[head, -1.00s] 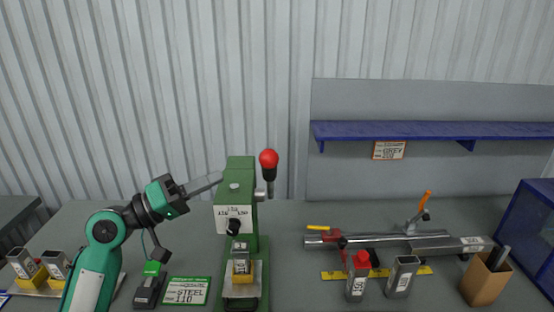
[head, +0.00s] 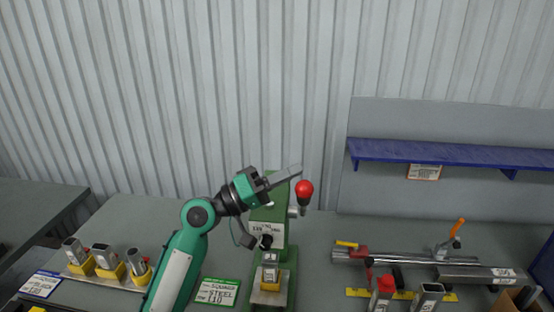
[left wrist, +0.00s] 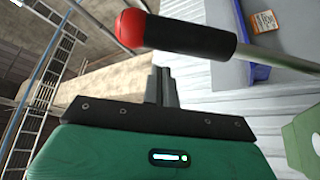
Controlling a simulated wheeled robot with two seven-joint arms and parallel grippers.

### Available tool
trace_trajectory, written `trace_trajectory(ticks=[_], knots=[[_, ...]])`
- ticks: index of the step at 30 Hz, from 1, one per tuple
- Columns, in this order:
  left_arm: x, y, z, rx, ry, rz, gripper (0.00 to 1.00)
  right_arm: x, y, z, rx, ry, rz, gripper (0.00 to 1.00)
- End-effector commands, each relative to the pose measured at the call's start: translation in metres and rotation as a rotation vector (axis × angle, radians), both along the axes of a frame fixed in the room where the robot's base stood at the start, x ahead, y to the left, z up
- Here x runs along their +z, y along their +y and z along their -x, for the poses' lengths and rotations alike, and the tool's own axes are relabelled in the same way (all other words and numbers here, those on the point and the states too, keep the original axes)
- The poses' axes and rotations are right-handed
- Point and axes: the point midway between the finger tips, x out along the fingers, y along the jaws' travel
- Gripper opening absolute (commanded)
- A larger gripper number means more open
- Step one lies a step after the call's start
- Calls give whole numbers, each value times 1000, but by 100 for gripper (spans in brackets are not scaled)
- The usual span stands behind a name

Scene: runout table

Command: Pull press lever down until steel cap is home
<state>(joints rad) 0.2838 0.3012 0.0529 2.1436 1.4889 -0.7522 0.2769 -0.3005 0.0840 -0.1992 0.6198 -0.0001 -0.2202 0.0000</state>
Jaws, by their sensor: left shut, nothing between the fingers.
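The green press (head: 266,222) stands on the table. A steel square tube (head: 271,259) stands in a yellow holder (head: 270,275) under the ram; I cannot make out the cap separately. My left gripper (head: 297,170) is shut and empty, its fingertips above the press top and close to the red ball. In the left wrist view, the red ball (left wrist: 130,28) and black grip (left wrist: 190,36) lie across, just beyond the shut fingers (left wrist: 164,75). My right gripper is out of view.
Several tubes in yellow holders (head: 108,264) stand at left. A green-edged sign (head: 217,291) lies beside the press. At right are a clamp with an orange handle (head: 457,228), long steel tubes (head: 395,257) and a blue shelf (head: 450,155).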

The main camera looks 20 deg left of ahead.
Motion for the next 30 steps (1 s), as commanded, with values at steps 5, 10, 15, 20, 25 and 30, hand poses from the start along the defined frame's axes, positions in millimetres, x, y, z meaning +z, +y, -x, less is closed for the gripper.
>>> trace_trajectory(ticks=[5, 10, 15, 20, 25, 30], knots=[[-8, -6, 10, -1, 1, 1, 0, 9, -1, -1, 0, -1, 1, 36], [-13, -8, 14, 1, 0, 1, 0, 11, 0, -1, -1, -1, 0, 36], [-14, -8, 15, 1, -1, 0, 0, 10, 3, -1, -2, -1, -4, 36], [-14, -8, 15, 0, -1, -1, 0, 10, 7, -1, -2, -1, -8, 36], [-16, -8, 15, 0, -6, -2, 0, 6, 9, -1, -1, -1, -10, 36], [-22, -8, 16, 0, -30, -9, 0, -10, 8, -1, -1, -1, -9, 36]])
